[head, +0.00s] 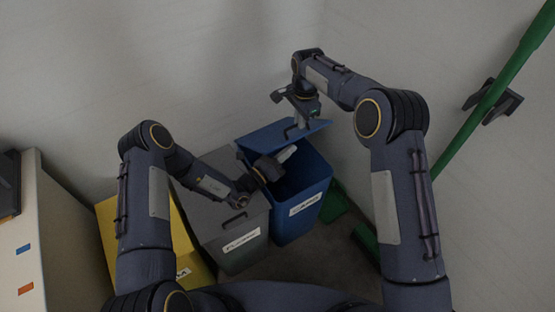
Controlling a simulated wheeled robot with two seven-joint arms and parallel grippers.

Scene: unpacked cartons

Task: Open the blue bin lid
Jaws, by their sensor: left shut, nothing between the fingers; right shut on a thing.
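The blue bin (300,215) stands in the middle of the head view, with a white label on its front. Its blue lid (268,138) is raised at the back and tilted, so the dark inside shows. My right gripper (299,122) comes from above and is shut on the lid. My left gripper (287,154) is shut and empty. It is at the bin's opening, below the raised lid. Whether it touches the lid or the rim I cannot tell.
A grey bin (236,238) with a closed lid stands left of the blue bin, partly under my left arm. A yellow bin (190,240) is farther left, beside a white cabinet (52,245). A green pole (490,100) is at the right. Walls close in behind.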

